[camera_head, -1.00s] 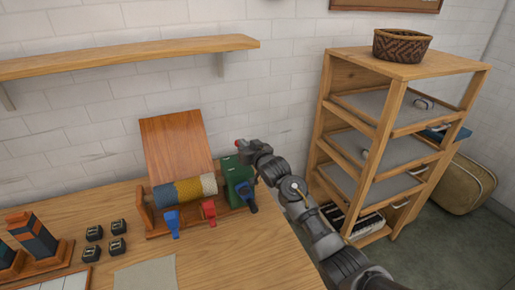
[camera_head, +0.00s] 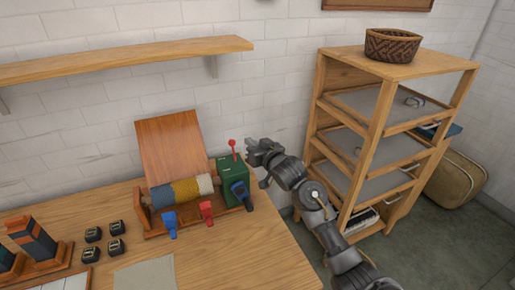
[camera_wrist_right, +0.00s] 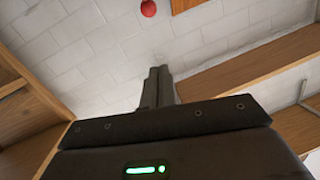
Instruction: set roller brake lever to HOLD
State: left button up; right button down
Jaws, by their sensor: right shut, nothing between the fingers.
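The brake lever (camera_head: 233,148) has a red ball knob and stands up from the green box (camera_head: 233,172) at the right end of the wooden roller stand (camera_head: 150,226). The roller (camera_head: 183,190) carries grey-blue, yellow and cream wool bands. My right gripper (camera_head: 249,147) is just right of the lever, apart from it in the picture. In the right wrist view the fingers (camera_wrist_right: 158,82) are shut and empty, and the red knob (camera_wrist_right: 148,8) shows beyond them at the top edge. I cannot read any lever marking. My left gripper is not in view.
Blue (camera_head: 170,222), red (camera_head: 206,210) and dark blue (camera_head: 240,194) handled parts stand along the stand's front. A tilted wooden board (camera_head: 172,147) rises behind. Small black blocks (camera_head: 94,235) lie left. A wooden shelf rack (camera_head: 376,130) stands right. The table's front right is clear.

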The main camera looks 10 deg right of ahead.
jog(key=v, duration=0.3)
jog(key=shift+s+d+r, duration=0.1)
jog(key=shift+s+r, duration=0.1)
jog(key=shift+r, duration=0.2)
